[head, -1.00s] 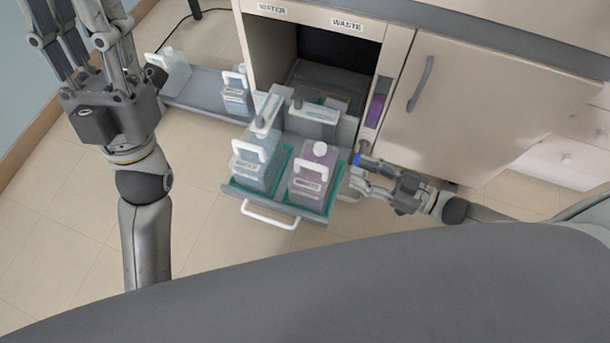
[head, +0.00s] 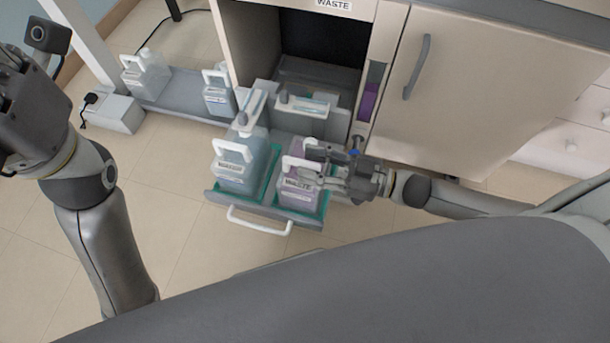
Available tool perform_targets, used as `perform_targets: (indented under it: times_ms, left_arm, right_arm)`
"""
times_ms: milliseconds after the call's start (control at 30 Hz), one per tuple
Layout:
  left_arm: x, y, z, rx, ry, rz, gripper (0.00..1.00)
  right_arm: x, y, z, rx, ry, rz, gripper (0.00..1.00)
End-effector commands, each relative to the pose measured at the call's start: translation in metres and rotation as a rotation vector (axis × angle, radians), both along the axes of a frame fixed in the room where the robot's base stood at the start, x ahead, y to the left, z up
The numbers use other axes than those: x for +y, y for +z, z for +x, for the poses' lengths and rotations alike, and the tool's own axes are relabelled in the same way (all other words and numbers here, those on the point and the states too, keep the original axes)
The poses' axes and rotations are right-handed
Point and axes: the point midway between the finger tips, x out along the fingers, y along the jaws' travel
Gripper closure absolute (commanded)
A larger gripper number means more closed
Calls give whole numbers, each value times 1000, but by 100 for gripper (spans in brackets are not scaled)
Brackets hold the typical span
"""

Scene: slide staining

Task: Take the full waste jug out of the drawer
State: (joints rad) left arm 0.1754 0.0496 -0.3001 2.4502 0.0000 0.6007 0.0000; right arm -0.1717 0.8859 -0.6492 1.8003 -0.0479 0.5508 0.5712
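The waste jug (head: 290,198), filled with purple liquid and labelled WASTE, stands upright in the right front of the pulled-out drawer (head: 262,211). Its white handle shows at its upper left. My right gripper (head: 309,161) is over the jug's top from the right, its fingers apart and hiding the cap. I cannot tell whether a finger touches the jug. My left gripper (head: 28,95) is at the left picture edge, far from the drawer, its fingers mostly cut off.
A pale jug (head: 240,163) stands left of the waste jug. A grey container (head: 303,117) is behind it. Two more jugs (head: 145,75) (head: 218,95) stand on a grey shelf to the left. The cabinet door (head: 450,100) is at right. Floor in front is clear.

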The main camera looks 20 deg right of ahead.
Motion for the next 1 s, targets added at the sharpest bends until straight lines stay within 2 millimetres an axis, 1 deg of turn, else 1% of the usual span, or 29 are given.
perform_targets:
  times_ms: [33, 100, 200, 467, 567, 700, 800, 1000]
  left_arm:
    - [0, -2, -3, -17, 1, 0, 66]
    - [-1, 0, -5, -31, 2, 2, 66]
    - [-1, 4, -7, -43, 2, 4, 66]
    - [-1, 6, -8, -47, 3, 5, 66]
    - [-1, 6, -8, -47, 3, 5, 66]
    - [-1, 6, -8, -47, 3, 5, 66]
    - [-2, 6, -8, -48, 3, 4, 66]
    - [-2, 6, -8, -48, 2, 4, 66]
  right_arm:
    - [7, -3, 2, -3, 2, 2, 61]
    - [14, -3, 8, -5, 1, 0, 61]
    - [22, -1, 13, -3, 1, 1, 61]
    - [24, 0, 14, 0, 0, -1, 61]
    - [23, 0, 14, 0, 0, -1, 71]
    - [23, 0, 14, 0, 0, -1, 89]
    - [23, 0, 14, 0, 0, -1, 100]
    - [23, 0, 14, 0, 0, -1, 100]
